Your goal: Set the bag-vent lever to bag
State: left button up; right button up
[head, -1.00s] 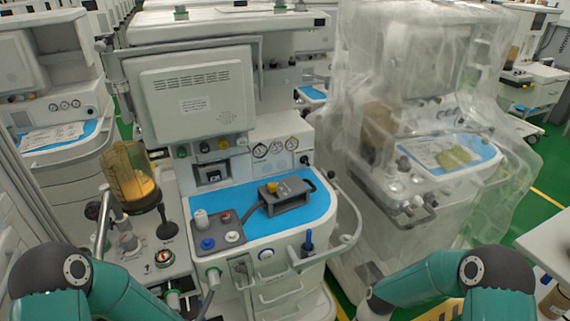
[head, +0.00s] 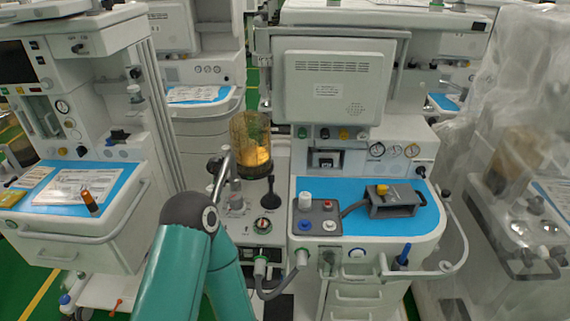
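The central anaesthesia cart (head: 330,258) stands in the middle of the head view. On its left side is a breathing unit with an amber canister (head: 252,150). My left arm reaches up in front of the unit's left side. Neither of my grippers is in view.
A grey box with a yellow knob (head: 396,202) and a small panel of knobs (head: 318,216) sit on the blue worktop (head: 350,188). Grey hoses (head: 267,283) hang at the front. Another cart (head: 88,200) stands left, and a plastic-draped one (head: 520,190) right.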

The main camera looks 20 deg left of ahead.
aim_at(271, 177)
jog(key=z, duration=2.55)
jog(key=i, duration=0.1)
jog(key=u, duration=3.8)
jog(key=k, duration=0.85)
jog(key=z, duration=0.85)
jog(key=i, duration=1)
jog(key=z, duration=0.1)
